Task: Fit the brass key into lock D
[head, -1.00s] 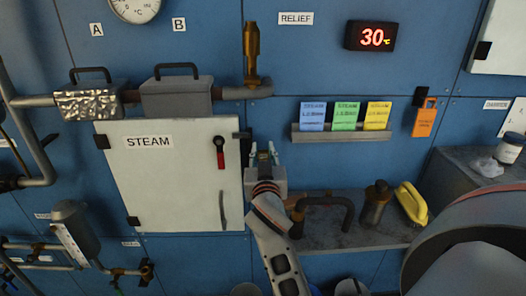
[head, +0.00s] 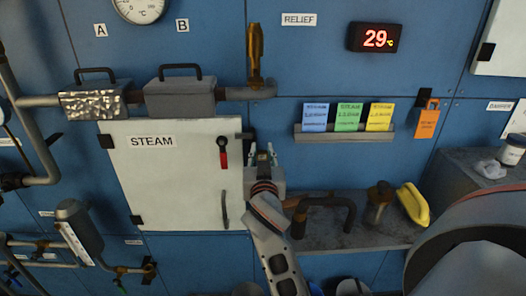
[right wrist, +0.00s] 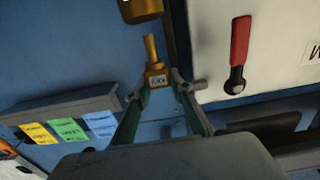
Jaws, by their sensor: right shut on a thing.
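The brass key (right wrist: 155,72) shows in the right wrist view as a small brass piece with a thin shaft and a pale marked face. It sits between the fingertips of my right gripper (right wrist: 162,85), which is shut on it. In the head view my right gripper (head: 263,158) is beside the right edge of the white STEAM door (head: 175,180), right of its red-handled lever; the key is too small to make out there. I see no label D, so I cannot tell which thing is lock D. My left gripper is not in view.
A brass relief valve (head: 255,45) stands on the pipe above the gripper. A card rack (head: 345,136) and an orange padlock-shaped tag (head: 427,120) are to the right. A grey shelf (head: 345,240) below holds a bent pipe (head: 325,203) and a yellow object (head: 413,203).

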